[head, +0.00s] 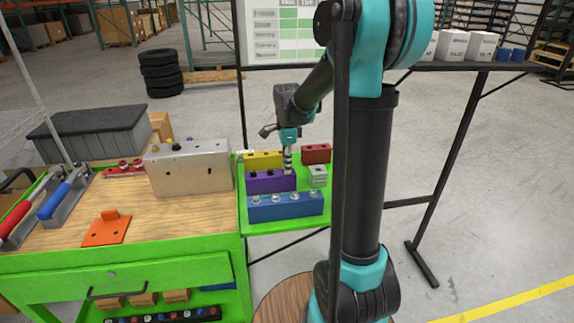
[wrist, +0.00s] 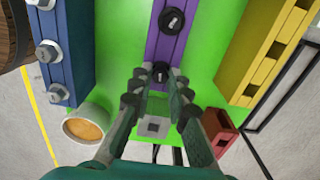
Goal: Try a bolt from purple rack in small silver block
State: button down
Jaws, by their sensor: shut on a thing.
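The purple rack (head: 268,184) lies on the green shelf, and it also shows in the wrist view (wrist: 165,42). One dark bolt (wrist: 172,20) stands in it, clear of my fingers. My gripper (head: 288,170) points down at the rack's right end. In the wrist view my gripper (wrist: 158,74) has its fingertips on either side of a second dark bolt (wrist: 160,73) and is shut on it. That bolt appears at the rack's end; whether it is still seated I cannot tell. The small silver block (head: 318,178) is just right of the rack, and between my fingers in the wrist view (wrist: 152,127).
The blue rack (head: 285,208) with silver bolts is in front, the yellow rack (head: 263,160) behind. A red block (head: 316,153) sits at the back right. A large silver block (head: 190,170) stands on the wooden bench to the left. Green shelf surface is bare between the racks.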

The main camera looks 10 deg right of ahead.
jog(key=shift+r, duration=3.5)
jog(key=shift+d, duration=0.1)
